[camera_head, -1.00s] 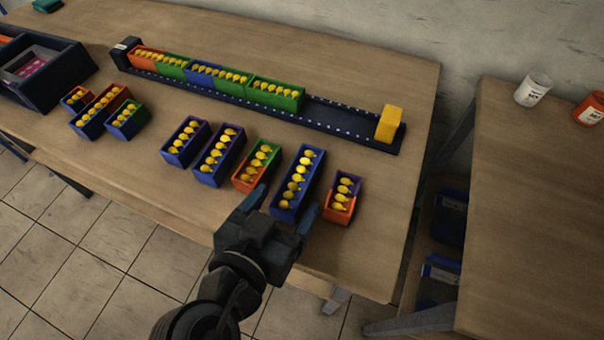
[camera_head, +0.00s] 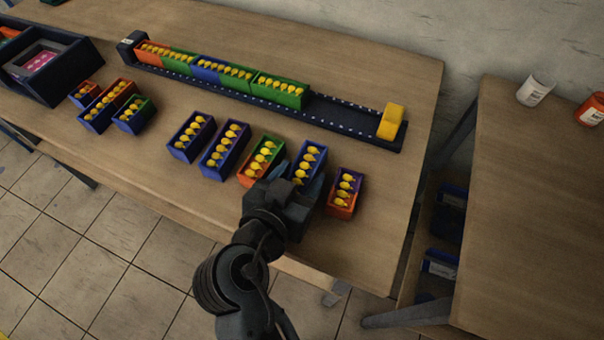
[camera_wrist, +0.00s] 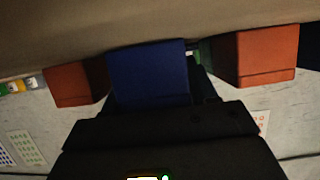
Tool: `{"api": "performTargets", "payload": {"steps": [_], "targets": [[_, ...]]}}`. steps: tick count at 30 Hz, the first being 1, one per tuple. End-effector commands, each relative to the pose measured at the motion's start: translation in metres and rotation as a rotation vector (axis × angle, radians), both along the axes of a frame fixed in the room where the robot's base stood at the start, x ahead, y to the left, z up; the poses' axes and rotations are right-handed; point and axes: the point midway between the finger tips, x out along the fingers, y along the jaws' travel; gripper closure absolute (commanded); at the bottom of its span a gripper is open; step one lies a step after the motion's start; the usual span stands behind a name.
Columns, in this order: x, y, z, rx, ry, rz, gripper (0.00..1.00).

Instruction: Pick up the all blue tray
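The long blue tray (camera_head: 321,166) with a row of yellow balloons stands in the front row, between a green-orange tray and a purple-orange one. My gripper (camera_head: 300,181) is low over its near end, with a finger along each side. The gripper and wrist hide the tray's near part in the head view. In the wrist view the blue end wall (camera_wrist: 150,72) shows straight ahead between dark fingers. The fingers look spread about it; whether they touch it I cannot tell. The tray still rests on the table.
The green-orange tray (camera_head: 250,178) is close on the left and the purple-orange tray (camera_head: 341,208) close on the right. Two blue-purple trays (camera_head: 205,170) stand further left. Behind is a dark rail (camera_head: 345,118) with filled trays and a yellow block (camera_head: 391,121).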

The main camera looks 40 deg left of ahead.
Motion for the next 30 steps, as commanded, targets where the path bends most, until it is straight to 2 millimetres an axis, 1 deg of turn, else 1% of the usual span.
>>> {"api": "performTargets", "payload": {"steps": [1, 2, 11, 18, 22, 26, 29, 30], "targets": [[0.000, 0.000, 0.000, 0.000, 0.000, 0.000, 0.48], [0.000, 0.000, 0.000, 0.000, 0.000, 0.000, 0.51], [0.000, 0.000, 0.000, 0.000, 0.000, 0.000, 0.80], [0.000, 0.000, 0.001, 0.000, -0.001, 0.000, 0.80], [0.000, 0.000, 0.006, 0.003, -0.001, 0.000, 0.80], [0.000, 0.000, 0.020, 0.004, -0.001, -0.001, 0.80], [0.001, 0.000, 0.039, 0.008, -0.002, -0.002, 0.80], [-0.001, -0.005, 0.044, 0.005, -0.002, -0.002, 0.80]]}}
